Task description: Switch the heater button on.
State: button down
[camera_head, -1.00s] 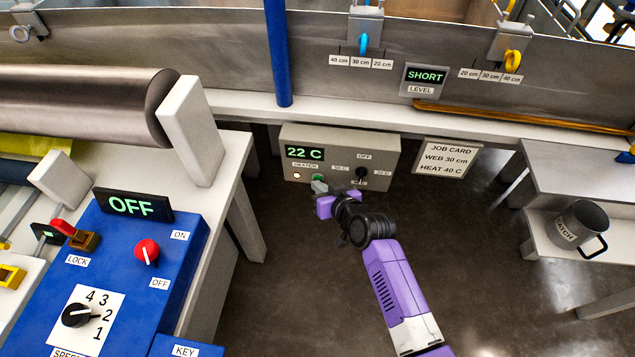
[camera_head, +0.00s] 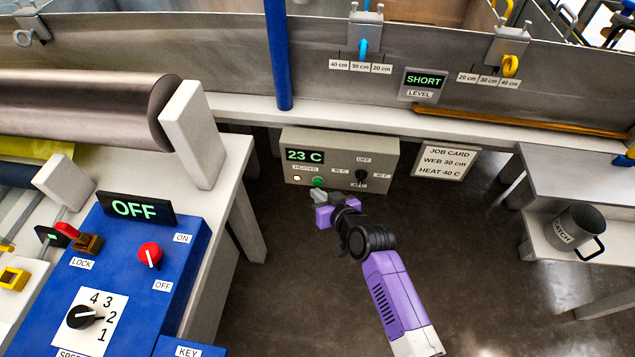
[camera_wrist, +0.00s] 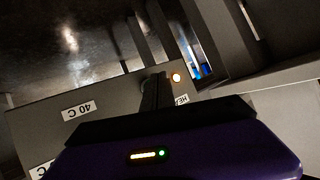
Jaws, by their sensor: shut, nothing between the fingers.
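The grey heater box (camera_head: 341,150) hangs under the bath's ledge, and its display (camera_head: 305,156) reads 23 C. My gripper (camera_head: 318,195) is shut and empty, just below and in front of the button, with a small gap in the picture.
A black dial (camera_head: 361,176) is on the same box, right of the button. A job card (camera_head: 445,160) reads WEB 30 cm, HEAT 40 C. A blue console (camera_head: 140,260) stands at left, a shelf with a catch mug (camera_head: 577,230) at right. Open floor lies between.

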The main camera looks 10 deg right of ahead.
jog(key=shift+s+a+p, duration=0.25)
jog(key=shift+s+p, duration=0.1)
jog(key=shift+s, duration=0.4)
jog(key=shift+s+a+p, duration=0.2)
jog(key=shift+s+p, duration=0.1)
jog(key=shift+s, duration=0.4)
jog(key=shift+s+a+p, duration=0.25)
jog(key=shift+s+p, duration=0.1)
jog(key=shift+s, duration=0.4)
jog(key=s+d+r+m+t, duration=0.1)
jog(key=s+d+r+t, duration=0.15)
jog(key=r, duration=0.65)
jog(key=s+d+r+h+p, duration=0.1)
jog(key=s+d+r, duration=0.2)
jog(key=s, duration=0.9)
jog(key=s+d+r+h+p, duration=0.1)
jog(key=s+d+r, duration=0.2)
jog(key=s+r, duration=0.5)
jog(key=s+d+r+h+p, duration=0.1)
jog(key=s+d+r, duration=0.3)
jog(key=s, duration=1.4)
notch_tip(320, 180, up, 2)
jog(key=shift+r+h, duration=0.1)
jog(key=shift+h, duration=0.4)
